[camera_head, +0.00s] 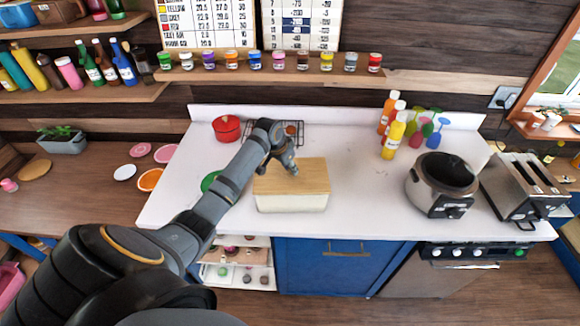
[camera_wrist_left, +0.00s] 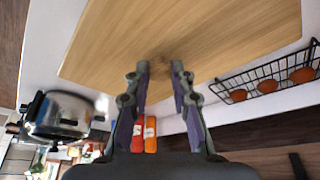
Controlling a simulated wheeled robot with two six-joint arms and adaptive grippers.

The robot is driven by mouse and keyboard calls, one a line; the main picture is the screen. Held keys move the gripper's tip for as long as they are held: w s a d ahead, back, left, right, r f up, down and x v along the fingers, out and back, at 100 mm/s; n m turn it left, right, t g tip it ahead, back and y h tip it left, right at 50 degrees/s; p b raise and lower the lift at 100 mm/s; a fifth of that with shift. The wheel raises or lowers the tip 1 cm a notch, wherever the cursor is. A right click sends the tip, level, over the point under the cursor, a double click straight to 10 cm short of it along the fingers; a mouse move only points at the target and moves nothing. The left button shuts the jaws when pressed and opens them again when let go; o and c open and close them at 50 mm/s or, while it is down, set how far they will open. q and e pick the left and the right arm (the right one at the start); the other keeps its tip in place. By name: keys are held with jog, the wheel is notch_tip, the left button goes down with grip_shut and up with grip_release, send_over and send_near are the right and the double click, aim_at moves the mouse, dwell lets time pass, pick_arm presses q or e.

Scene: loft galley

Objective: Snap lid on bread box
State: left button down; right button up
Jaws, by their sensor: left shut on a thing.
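The bread box (camera_head: 292,203) is a cream, low rectangular body near the front edge of the white counter. Its light wooden lid (camera_head: 308,175) lies over the top, looking roughly in line with it; I cannot tell whether it is pressed fully down. My left gripper (camera_head: 291,171) reaches down to the upper face of the lid near its middle. In the left wrist view the lid (camera_wrist_left: 200,30) fills the top, and the gripper's fingertips (camera_wrist_left: 160,66) are close together on it. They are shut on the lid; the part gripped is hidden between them. My right gripper is not in view.
A slow cooker (camera_head: 440,185) and a toaster (camera_head: 520,185) stand at the right. Sauce bottles (camera_head: 393,135) and coloured glasses (camera_head: 428,128) stand behind. A red pot (camera_head: 227,128) and a wire basket (camera_wrist_left: 265,80) are at the back left. The counter right of the box is clear.

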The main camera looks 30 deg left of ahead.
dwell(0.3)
pick_arm(q)
jog(key=c, duration=1.1)
grip_release()
jog(key=shift+o, duration=0.2)
jog(key=o, duration=0.5)
jog(key=shift+c, duration=0.2)
jog(key=shift+r, duration=0.1)
jog(key=shift+r+p, duration=0.45)
jog(key=shift+r, duration=2.95)
